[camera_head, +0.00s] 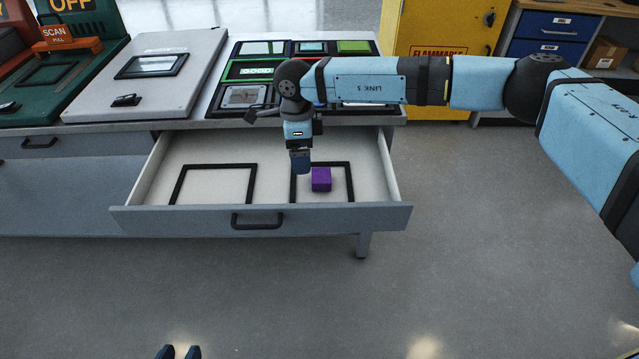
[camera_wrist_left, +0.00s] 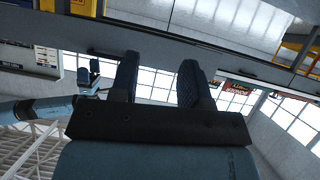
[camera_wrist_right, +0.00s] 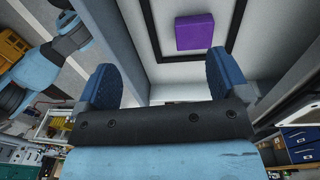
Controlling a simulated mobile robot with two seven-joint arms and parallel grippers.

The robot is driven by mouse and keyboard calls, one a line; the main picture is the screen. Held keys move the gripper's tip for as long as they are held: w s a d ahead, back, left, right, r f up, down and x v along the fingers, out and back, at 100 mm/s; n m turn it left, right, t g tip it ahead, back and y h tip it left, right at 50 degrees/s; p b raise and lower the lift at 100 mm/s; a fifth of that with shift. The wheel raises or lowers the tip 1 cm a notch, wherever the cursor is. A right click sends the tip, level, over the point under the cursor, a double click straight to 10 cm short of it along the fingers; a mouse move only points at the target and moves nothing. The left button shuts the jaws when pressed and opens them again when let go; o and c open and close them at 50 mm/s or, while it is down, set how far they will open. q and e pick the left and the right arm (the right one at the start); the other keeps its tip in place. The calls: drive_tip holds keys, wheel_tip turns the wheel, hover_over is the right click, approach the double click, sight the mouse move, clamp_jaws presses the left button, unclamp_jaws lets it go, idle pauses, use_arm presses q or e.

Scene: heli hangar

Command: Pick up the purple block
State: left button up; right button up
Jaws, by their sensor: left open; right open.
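The purple block (camera_head: 321,179) sits in the open drawer (camera_head: 300,216), inside the right black square outline (camera_head: 351,182). It also shows in the right wrist view (camera_wrist_right: 195,33), beyond the fingertips and a little right of the middle between them. My right gripper (camera_head: 300,162) points down into the drawer just left of the block, apart from it. In the right wrist view the right gripper (camera_wrist_right: 160,75) is open with nothing between its fingers. My left gripper (camera_head: 180,352) shows at the bottom edge, far from the drawer. It is open and empty in the left wrist view (camera_wrist_left: 157,75).
A second black outline (camera_head: 213,185) lies empty in the left of the drawer. The counter above holds a grey panel (camera_head: 150,70) and a tray of several coloured parts (camera_head: 262,75). A yellow flammables cabinet (camera_head: 440,30) stands behind. The floor in front is clear.

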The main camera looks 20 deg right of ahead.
drive_tip(key=w+d+r+h, duration=0.1)
drive_tip(key=w+d, duration=0.1)
drive_tip(key=d, duration=0.1)
drive_tip(key=b, duration=0.1)
hover_over(321, 175)
drive_tip(key=a, duration=0.1)
drive_tip(key=shift+t+h, duration=0.3)
drive_tip(key=shift+t, duration=0.1)
drive_tip(key=f, duration=0.7)
drive_tip(key=shift+s, duration=0.3)
drive_tip(key=f, duration=0.2)
drive_tip(key=f+b, duration=0.1)
drive_tip(key=f, duration=0.1)
drive_tip(key=d+f, duration=0.1)
drive_tip(key=f, duration=0.1)
drive_tip(key=shift+w+f+b, duration=0.1)
drive_tip(key=shift+w+b, duration=0.15)
drive_tip(key=shift+b, duration=0.05)
drive_tip(key=c, duration=1)
